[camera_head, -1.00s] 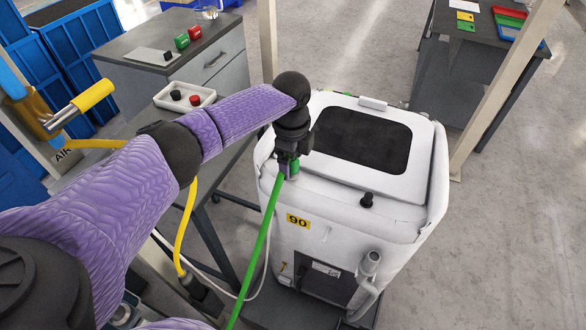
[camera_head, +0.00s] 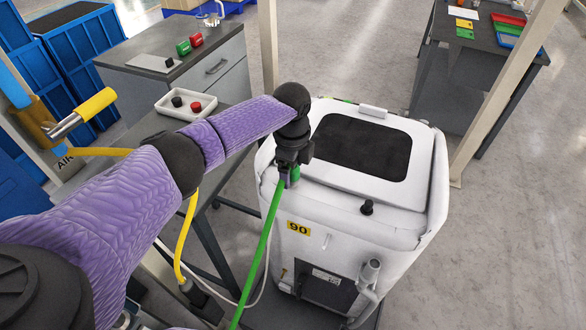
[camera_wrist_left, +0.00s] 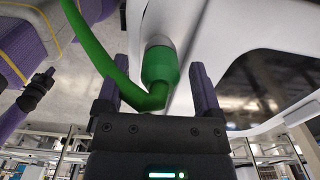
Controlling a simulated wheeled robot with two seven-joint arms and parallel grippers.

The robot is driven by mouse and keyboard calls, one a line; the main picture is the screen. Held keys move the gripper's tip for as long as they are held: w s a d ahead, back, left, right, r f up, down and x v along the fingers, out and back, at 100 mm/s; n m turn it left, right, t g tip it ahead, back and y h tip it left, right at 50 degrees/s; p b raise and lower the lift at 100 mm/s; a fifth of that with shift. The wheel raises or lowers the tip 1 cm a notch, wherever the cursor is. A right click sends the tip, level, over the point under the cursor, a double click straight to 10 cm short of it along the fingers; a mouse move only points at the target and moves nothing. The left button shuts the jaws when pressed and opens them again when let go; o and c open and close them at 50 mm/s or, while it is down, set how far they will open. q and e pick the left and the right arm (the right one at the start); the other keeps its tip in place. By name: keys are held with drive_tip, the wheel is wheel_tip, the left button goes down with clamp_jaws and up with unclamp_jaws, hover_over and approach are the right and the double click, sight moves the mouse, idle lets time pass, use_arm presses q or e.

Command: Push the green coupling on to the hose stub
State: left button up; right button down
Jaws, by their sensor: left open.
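The green coupling (camera_wrist_left: 160,66) sits at the end of a green hose (camera_head: 262,250) on the white machine (camera_head: 410,215). In the left wrist view its upper end meets a pale grey collar (camera_wrist_left: 158,42), likely the hose stub; I cannot tell how far it is pushed on. My left gripper (camera_head: 288,180) is at the machine's near left top edge. In the left wrist view its two fingers stand apart, one on each side of the coupling and hose, with gaps visible. In the head view the gripper partly hides the coupling (camera_head: 295,174).
A black knob (camera_head: 367,207) stands on the machine top, with a dark panel (camera_head: 362,146) behind it. A yellow hose (camera_head: 186,235) hangs nearby. A post (camera_head: 490,110) rises at right.

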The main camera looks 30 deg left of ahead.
idle(0.5)
use_arm(q)
clamp_jaws()
idle(0.3)
drive_tip(key=shift+r+p, duration=0.15)
drive_tip(key=shift+p, duration=0.2)
drive_tip(key=shift+r+p, duration=2.65)
drive_tip(key=shift+r, duration=0.2)
